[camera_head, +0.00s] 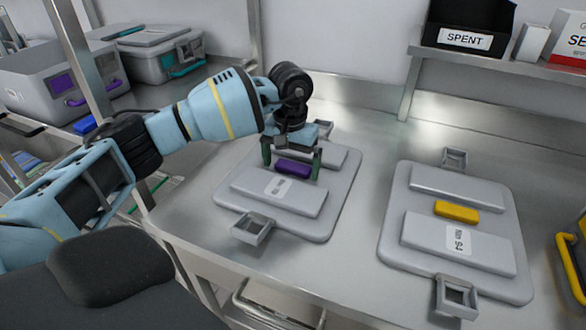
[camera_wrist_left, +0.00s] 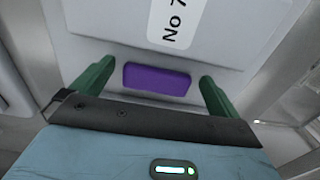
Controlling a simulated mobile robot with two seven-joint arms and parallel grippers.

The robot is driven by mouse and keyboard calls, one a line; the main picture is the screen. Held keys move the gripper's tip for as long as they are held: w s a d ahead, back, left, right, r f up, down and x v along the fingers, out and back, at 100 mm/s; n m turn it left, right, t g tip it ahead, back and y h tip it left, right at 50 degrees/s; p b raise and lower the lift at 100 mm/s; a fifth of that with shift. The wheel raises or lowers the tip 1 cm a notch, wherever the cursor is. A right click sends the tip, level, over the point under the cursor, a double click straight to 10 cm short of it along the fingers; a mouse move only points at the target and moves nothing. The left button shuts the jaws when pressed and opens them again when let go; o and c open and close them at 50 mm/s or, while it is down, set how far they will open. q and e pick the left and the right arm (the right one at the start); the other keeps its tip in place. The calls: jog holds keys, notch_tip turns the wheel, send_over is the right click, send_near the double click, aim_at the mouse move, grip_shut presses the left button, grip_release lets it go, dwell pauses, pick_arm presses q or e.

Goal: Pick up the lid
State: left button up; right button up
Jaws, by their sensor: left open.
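A grey lid (camera_head: 268,192) with a purple handle (camera_head: 293,169) lies flat on the steel counter, left of centre. Its raised panel carries a white label, partly readable as "No 7" in the left wrist view. My left gripper (camera_head: 292,163) is open over this lid, its green fingers pointing down on either side of the purple handle. In the left wrist view the purple handle (camera_wrist_left: 157,79) sits between the two fingers (camera_wrist_left: 152,88), with gaps on both sides. A second grey lid (camera_head: 459,241) with a yellow handle (camera_head: 456,212) lies to the right. My right gripper is out of view.
Grey cases (camera_head: 62,82) with purple and teal latches stand at the back left. A black bin (camera_head: 466,25) marked SPENT and a white box (camera_head: 569,38) sit on a raised shelf (camera_head: 490,62). A yellow-trimmed item (camera_head: 573,268) is at the right edge. Bare counter separates the lids.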

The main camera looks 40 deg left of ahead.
aim_at(290, 175)
pick_arm(q)
jog(key=shift+f, duration=0.25)
jog(key=c, duration=1.3)
jog(key=shift+r, duration=0.1)
jog(key=shift+c, duration=0.8)
jog(key=shift+w+r, duration=0.1)
jog(key=shift+r, duration=0.2)
jog(key=r, duration=0.3)
jog(key=shift+s+d, duration=0.1)
jog(key=shift+s, duration=0.15)
jog(key=s+d, duration=0.3)
jog(key=s, duration=0.4)
jog(key=s+d+r+b, duration=0.1)
jog(key=s+d, duration=0.2)
jog(key=s, duration=0.4)
jog(key=shift+d+r+b, duration=0.15)
jog(key=shift+d+b, duration=0.15)
jog(key=shift+d, duration=0.05)
